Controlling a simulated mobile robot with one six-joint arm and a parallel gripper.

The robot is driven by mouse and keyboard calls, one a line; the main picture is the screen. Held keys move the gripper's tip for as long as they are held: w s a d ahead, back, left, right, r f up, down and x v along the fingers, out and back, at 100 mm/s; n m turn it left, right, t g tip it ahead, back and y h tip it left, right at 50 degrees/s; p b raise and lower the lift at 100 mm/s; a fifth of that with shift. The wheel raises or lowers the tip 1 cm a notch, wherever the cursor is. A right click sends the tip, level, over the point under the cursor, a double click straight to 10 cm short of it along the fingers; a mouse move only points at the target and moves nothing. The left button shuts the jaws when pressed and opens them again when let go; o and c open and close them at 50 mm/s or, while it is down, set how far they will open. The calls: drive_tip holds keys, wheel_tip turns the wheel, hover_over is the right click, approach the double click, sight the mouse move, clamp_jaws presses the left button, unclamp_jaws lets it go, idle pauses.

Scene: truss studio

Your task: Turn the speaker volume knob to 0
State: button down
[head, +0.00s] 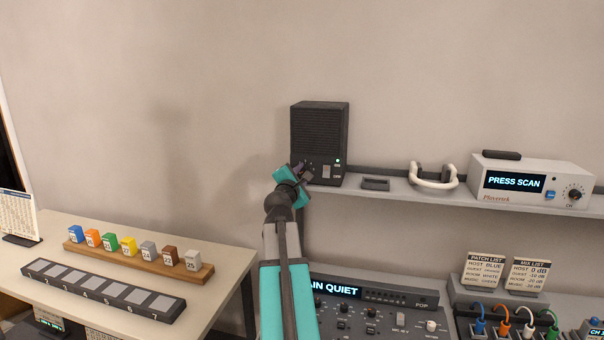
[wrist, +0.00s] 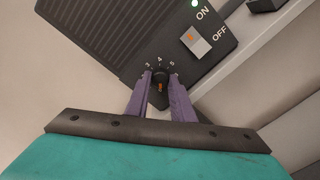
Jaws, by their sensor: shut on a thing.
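The black speaker (head: 319,140) stands on the wall shelf in the head view, with a grille and a lit green light. In the wrist view, the speaker's front face (wrist: 205,28) looks tilted, with an ON/OFF switch (wrist: 195,42). The volume knob (wrist: 160,78) is small and dark with an orange mark, between my two purple fingers. The digits 3, 4 and 5 show above it; the rest of the scale is hidden by the fingers. My gripper (wrist: 160,82) is shut on the knob. In the head view, my gripper (head: 300,172) is at the speaker's lower left front.
On the shelf (head: 392,190), right of the speaker, are a small dark block (head: 375,184), white headphones (head: 434,178) and a white scanner box (head: 530,183). A mixer (head: 375,312) stands below. Coloured blocks stand on a wooden rack (head: 140,262) at left.

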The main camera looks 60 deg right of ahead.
drive_tip(key=c, duration=1.5)
unclamp_jaws()
drive_tip(key=shift+c, duration=0.2)
drive_tip(key=shift+a, duration=0.1)
drive_tip(key=b+v, duration=0.5)
drive_tip(key=v, duration=0.6)
drive_tip(key=shift+a+f, duration=0.15)
drive_tip(key=shift+a, duration=0.05)
drive_tip(key=shift+s+a+b, duration=0.1)
drive_tip(key=shift+b, duration=0.4)
drive_tip(key=b+v, duration=0.1)
drive_tip(key=b, duration=0.2)
drive_tip(key=shift+s+a, duration=0.1)
drive_tip(key=shift+a, duration=0.25)
drive_tip(key=shift+a+b, duration=0.1)
drive_tip(key=shift+b, duration=0.3)
